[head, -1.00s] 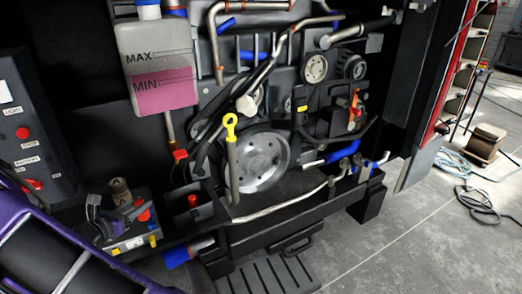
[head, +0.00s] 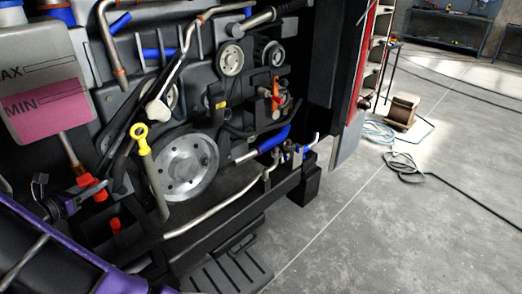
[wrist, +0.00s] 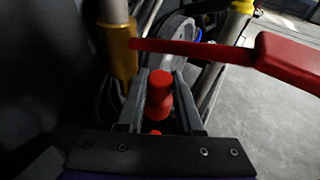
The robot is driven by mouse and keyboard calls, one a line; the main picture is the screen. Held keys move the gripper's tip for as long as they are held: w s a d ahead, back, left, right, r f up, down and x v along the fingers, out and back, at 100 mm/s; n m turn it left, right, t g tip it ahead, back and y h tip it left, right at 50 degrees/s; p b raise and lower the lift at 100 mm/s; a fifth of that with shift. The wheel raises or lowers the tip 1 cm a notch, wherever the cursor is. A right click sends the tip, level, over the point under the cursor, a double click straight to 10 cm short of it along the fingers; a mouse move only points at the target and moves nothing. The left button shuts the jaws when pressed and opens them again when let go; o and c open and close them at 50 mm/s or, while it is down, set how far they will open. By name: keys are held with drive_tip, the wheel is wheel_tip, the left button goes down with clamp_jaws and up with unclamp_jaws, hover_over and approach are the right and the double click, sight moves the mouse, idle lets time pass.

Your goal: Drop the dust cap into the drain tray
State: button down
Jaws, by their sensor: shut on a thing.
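A red knobbed cap, which I take for the dust cap (wrist: 159,92), sits between the two grey fingers of my gripper (wrist: 160,88) in the wrist view. The fingers are shut on it. In the head view my gripper (head: 78,201) is at the lower left, close to a red valve handle (head: 82,180). A black open-topped box (head: 103,248) with a red piece in it lies just right of and below my gripper. I cannot tell for sure whether this box is the drain tray.
A red lever (wrist: 290,55) and a brass collar on a pipe (wrist: 119,50) are close ahead in the wrist view. A yellow-ringed dipstick (head: 141,137) and a large pulley (head: 185,165) stand right of my gripper.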

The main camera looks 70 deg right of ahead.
sight(101, 200)
drive_tip(key=shift+f+b, duration=2.05)
drive_tip(key=shift+f, duration=0.95)
drive_tip(key=shift+c, duration=2.4)
unclamp_jaws()
drive_tip(key=p+v, duration=0.1)
drive_tip(key=v, duration=1.6)
drive_tip(key=shift+a, duration=0.25)
